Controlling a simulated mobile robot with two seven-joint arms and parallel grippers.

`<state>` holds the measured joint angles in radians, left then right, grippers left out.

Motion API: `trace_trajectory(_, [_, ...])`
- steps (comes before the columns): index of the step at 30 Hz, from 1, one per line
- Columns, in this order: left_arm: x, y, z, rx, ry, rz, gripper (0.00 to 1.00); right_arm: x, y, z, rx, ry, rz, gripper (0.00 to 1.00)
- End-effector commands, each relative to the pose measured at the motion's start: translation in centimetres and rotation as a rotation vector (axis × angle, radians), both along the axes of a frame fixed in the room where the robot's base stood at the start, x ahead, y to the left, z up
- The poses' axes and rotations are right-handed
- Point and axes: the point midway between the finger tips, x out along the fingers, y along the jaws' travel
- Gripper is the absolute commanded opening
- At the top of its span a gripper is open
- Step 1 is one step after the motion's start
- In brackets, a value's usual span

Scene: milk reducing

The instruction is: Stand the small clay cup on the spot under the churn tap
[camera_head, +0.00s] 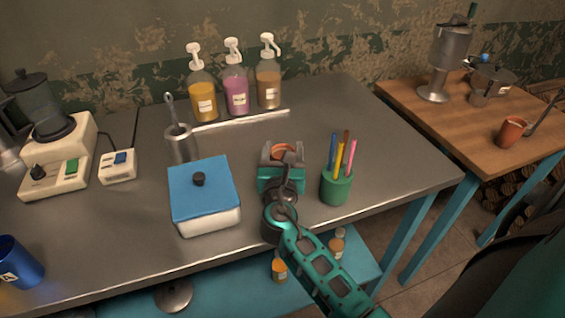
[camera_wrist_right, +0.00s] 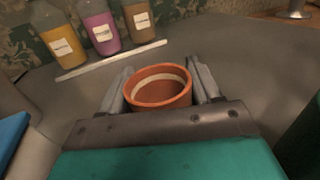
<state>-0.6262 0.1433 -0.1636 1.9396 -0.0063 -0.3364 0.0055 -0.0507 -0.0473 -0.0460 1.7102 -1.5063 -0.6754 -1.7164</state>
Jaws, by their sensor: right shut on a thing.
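My right gripper (camera_head: 283,158) is shut on a small orange-brown clay cup (camera_head: 283,150) over the grey metal table. In the right wrist view the clay cup (camera_wrist_right: 158,96) sits upright between the two fingers, its open mouth and pale inner band showing. I cannot tell if its base touches the table. The metal churn (camera_head: 450,45) stands on a foot at the back of the wooden table at right. Its tap and the spot under it are too small to make out. Another clay cup (camera_head: 512,132) stands on the wooden table. My left gripper is out of view.
A green pen cup (camera_head: 337,187) stands just right of my gripper, a blue-lidded box (camera_head: 203,195) to its left. Three pump bottles (camera_head: 236,92) line the back. A lidded pot (camera_head: 493,82) is near the churn.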

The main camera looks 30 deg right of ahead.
Motion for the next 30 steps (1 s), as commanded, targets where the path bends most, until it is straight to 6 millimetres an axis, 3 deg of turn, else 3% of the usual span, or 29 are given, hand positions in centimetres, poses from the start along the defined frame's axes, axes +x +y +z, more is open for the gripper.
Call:
trace_trajectory(4, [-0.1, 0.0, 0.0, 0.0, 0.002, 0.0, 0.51, 0.0, 0.0, 0.0, -0.001, -0.001, 0.0, 0.26])
trace_trajectory(11, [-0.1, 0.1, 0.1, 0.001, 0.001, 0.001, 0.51, 0.0, 0.0, 0.4, 0.0, -0.001, 0.0, 0.26])
trace_trajectory(16, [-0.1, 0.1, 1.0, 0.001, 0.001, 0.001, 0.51, 0.0, 0.0, 2.0, 0.0, -0.003, -0.001, 0.26])
trace_trajectory(20, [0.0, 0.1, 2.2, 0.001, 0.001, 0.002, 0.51, 0.0, 0.0, 4.6, 0.001, -0.006, -0.001, 0.26])
trace_trajectory(25, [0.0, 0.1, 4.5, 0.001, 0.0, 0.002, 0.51, 0.0, 0.0, 9.6, 0.001, -0.007, 0.0, 0.26])
trace_trajectory(30, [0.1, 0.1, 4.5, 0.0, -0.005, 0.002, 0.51, 0.1, 0.0, 13.9, 0.002, -0.013, 0.0, 0.26])
